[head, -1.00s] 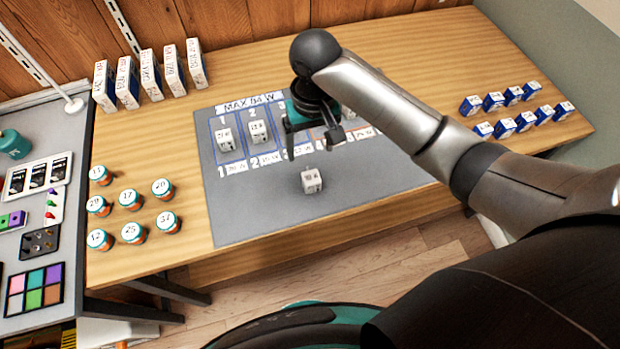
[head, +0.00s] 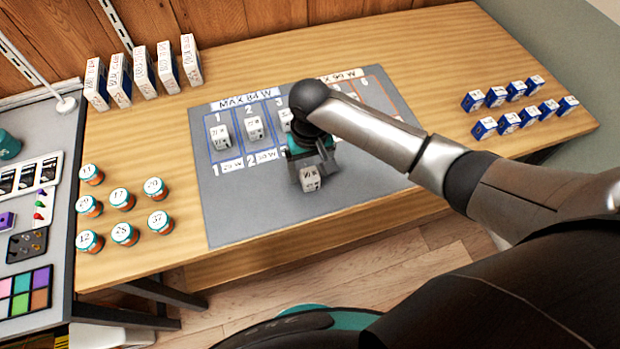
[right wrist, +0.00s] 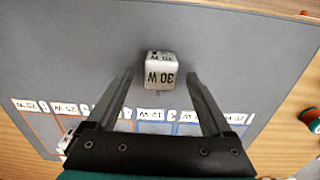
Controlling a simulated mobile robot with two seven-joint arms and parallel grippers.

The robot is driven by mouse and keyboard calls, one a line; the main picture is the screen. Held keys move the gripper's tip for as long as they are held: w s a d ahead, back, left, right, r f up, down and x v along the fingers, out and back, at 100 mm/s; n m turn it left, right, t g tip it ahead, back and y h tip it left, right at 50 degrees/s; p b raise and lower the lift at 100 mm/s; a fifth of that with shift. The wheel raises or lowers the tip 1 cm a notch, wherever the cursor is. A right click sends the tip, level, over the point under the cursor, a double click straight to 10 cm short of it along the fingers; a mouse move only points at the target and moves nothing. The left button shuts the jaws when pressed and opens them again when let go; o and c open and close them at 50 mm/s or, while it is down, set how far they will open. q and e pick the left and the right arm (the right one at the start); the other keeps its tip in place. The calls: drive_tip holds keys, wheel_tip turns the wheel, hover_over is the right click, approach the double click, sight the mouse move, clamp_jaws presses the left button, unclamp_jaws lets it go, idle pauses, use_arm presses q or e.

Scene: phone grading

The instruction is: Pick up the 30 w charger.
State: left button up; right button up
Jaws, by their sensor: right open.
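The 30 W charger (head: 309,179) is a small white cube with dark lettering on the front part of the grey mat (head: 240,219). In the right wrist view the 30 W charger (right wrist: 160,72) shows its label upside down, just past the fingertips and between their lines. My right gripper (head: 307,175) is open and empty above and behind the charger; in the right wrist view its two fingers (right wrist: 160,78) stand apart. I cannot tell whether either finger touches the charger. My left gripper is not in view.
Other white chargers stand in the mat's slots, such as one in slot 1 (head: 221,137) and one in slot 2 (head: 255,128). Orange jars (head: 123,198) stand left, small blue boxes (head: 509,122) right, tall boxes (head: 143,74) behind. The mat's front left is clear.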

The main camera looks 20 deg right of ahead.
sight(310, 174)
drive_tip(key=shift+f+b, duration=0.3)
drive_tip(key=shift+f, duration=1.25)
drive_tip(key=shift+c, duration=0.3)
clamp_jaws()
